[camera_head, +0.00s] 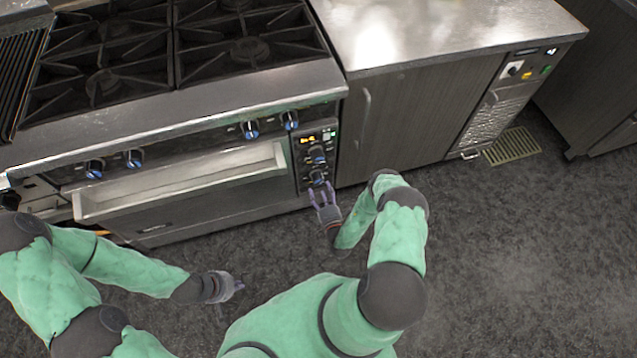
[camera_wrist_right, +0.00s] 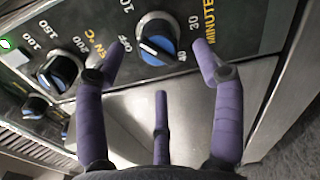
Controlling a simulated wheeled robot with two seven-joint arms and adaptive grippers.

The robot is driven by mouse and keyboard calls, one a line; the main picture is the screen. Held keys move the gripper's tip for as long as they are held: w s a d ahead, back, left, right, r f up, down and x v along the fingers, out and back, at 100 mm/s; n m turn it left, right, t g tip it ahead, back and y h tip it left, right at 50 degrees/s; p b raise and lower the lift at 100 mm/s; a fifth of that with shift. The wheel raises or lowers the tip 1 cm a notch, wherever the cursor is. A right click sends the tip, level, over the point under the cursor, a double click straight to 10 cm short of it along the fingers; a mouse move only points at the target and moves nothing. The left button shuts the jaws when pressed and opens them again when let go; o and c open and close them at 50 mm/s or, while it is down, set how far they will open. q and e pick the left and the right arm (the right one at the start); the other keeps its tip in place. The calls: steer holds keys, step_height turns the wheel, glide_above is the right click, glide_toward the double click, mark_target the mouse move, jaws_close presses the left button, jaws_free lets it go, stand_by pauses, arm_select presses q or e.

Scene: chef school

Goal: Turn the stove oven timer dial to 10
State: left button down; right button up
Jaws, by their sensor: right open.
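The timer dial (camera_wrist_right: 158,42) is a black knob with a blue face and a white pointer line. It sits by the yellow MINUTES lettering in the right wrist view, with OFF, 10, 30 and 40 marked around it. In the head view it is the lowest knob (camera_head: 317,177) on the oven's control panel. My right gripper (camera_wrist_right: 160,55) is open, its purple fingers spread to either side of the dial; contact cannot be told. It also shows just below the panel in the head view (camera_head: 325,194). My left gripper (camera_head: 232,286) hangs over the floor, its jaw state unclear.
The oven temperature dial (camera_wrist_right: 58,73) is left of the timer dial in the right wrist view. The oven door handle (camera_head: 185,178) juts out left of the panel. A cabinet (camera_head: 415,110) stands to the right. The floor (camera_head: 520,240) on the right is clear.

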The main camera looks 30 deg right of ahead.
steer(key=v, duration=0.6)
steer(key=shift+a, duration=0.1)
